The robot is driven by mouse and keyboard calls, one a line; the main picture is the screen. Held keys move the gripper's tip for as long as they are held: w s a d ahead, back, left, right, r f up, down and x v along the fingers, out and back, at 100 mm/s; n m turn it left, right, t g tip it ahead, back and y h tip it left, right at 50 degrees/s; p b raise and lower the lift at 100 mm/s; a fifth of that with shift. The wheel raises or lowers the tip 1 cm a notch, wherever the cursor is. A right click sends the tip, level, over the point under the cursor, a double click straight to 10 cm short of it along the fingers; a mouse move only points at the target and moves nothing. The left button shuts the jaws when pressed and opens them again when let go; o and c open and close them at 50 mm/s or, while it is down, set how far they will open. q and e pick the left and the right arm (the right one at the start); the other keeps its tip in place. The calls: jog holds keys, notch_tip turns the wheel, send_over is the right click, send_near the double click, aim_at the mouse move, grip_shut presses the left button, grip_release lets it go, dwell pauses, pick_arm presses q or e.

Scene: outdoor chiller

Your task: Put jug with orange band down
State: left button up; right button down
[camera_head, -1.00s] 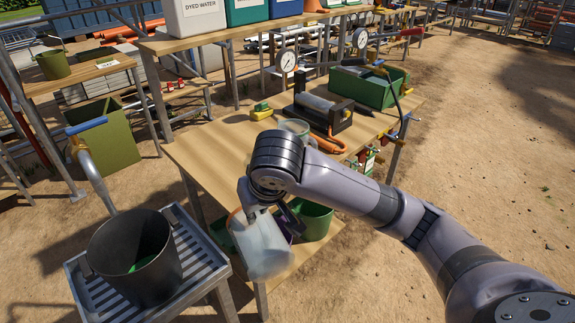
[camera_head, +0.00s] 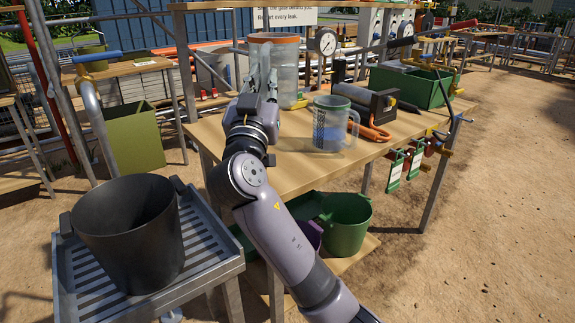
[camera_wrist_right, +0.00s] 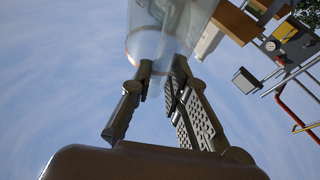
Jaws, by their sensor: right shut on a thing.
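The jug with the orange band (camera_head: 285,72) is a clear jug, upright over the back left part of the wooden table (camera_head: 290,165). My right gripper (camera_head: 262,78) is shut on its left side. In the right wrist view the fingers (camera_wrist_right: 161,72) close at the clear jug (camera_wrist_right: 163,25), with the orange band near its edge. I cannot tell whether its base touches the table. A second clear jug with a green band (camera_head: 329,128) stands on the table to the right. My left gripper is not in view.
Behind the jug are pressure gauges (camera_head: 326,41) and a sign (camera_head: 286,17). A hand pump (camera_head: 365,100) and a green tray (camera_head: 408,88) stand to the right. A black bucket (camera_head: 127,235) is at the lower left. The table front is clear.

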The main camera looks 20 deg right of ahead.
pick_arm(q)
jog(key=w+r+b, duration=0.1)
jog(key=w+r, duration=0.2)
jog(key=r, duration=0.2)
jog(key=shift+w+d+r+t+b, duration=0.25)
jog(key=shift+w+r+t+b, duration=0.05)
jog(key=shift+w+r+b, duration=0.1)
pick_arm(e)
notch_tip(320, 180, down, 20)
jog(key=shift+r, duration=0.15)
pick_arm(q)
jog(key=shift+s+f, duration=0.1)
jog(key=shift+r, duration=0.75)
pick_arm(e)
jog(key=shift+f, duration=0.2)
jog(key=c, duration=1.8)
grip_release()
jog(key=shift+o, duration=1.3)
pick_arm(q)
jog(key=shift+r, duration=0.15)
